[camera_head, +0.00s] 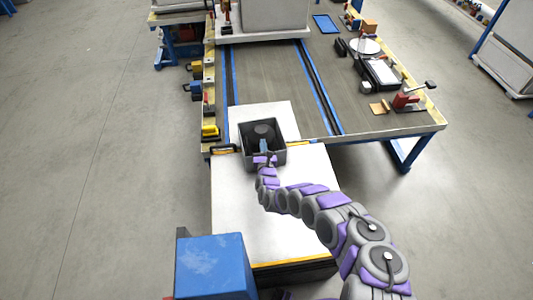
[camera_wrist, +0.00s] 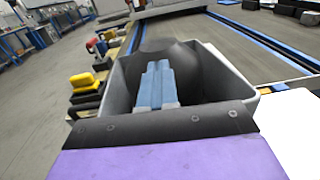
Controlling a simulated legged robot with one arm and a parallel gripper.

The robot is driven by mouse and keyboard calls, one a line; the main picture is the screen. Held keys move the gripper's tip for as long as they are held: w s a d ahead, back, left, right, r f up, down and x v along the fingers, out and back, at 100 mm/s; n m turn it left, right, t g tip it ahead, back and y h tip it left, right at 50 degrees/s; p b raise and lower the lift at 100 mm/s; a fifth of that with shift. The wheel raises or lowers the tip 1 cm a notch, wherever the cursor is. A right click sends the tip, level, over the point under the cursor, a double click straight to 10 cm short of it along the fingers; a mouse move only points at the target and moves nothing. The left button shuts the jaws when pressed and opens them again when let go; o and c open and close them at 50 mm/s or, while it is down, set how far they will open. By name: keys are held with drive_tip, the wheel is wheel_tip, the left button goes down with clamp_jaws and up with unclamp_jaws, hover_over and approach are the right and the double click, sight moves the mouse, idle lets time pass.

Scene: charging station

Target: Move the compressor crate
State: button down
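The compressor crate (camera_head: 283,153) is a dark grey open box holding a dark round compressor (camera_head: 264,130). In the head view it sits at the far end of a pale flat platform (camera_head: 270,215), close to the workbench. In the wrist view its right wall (camera_wrist: 238,80) and the dark compressor (camera_wrist: 185,62) fill the middle. My gripper (camera_head: 263,147) reaches over the crate's near side from the front. Its two blue fingers (camera_wrist: 155,85) lie side by side, closed together, over the crate's opening. Nothing shows between them. The fingertips' contact with the compressor cannot be made out.
The workbench (camera_head: 275,75) with blue-edged rails stands just beyond the crate. Tools and a red clamp (camera_head: 408,98) lie on its right side. Yellow-topped parts (camera_head: 210,131) line its left edge. A blue box (camera_head: 213,265) stands at the front left. The floor on both sides is clear.

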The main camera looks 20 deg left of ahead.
sight(262, 135)
drive_tip(key=shift+w+a+f, duration=0.2)
drive_tip(key=shift+w+a, duration=0.15)
drive_tip(key=shift+a, duration=0.25)
drive_tip(key=shift+w+a+f, duration=0.2)
drive_tip(key=shift+w+a, duration=0.15)
drive_tip(key=shift+a, duration=0.25)
drive_tip(key=shift+w+d+r, duration=0.1)
drive_tip(key=shift+w+d, duration=0.05)
drive_tip(key=shift+w, duration=0.4)
drive_tip(key=shift+w+d+r, duration=0.1)
drive_tip(key=shift+w+d, duration=0.05)
drive_tip(key=shift+w, duration=0.4)
drive_tip(key=shift+w+a+r, duration=0.15)
drive_tip(key=shift+w+a, duration=0.55)
drive_tip(key=shift+a, duration=0.15)
drive_tip(key=shift+d+r, duration=0.2)
drive_tip(key=shift+d, duration=0.1)
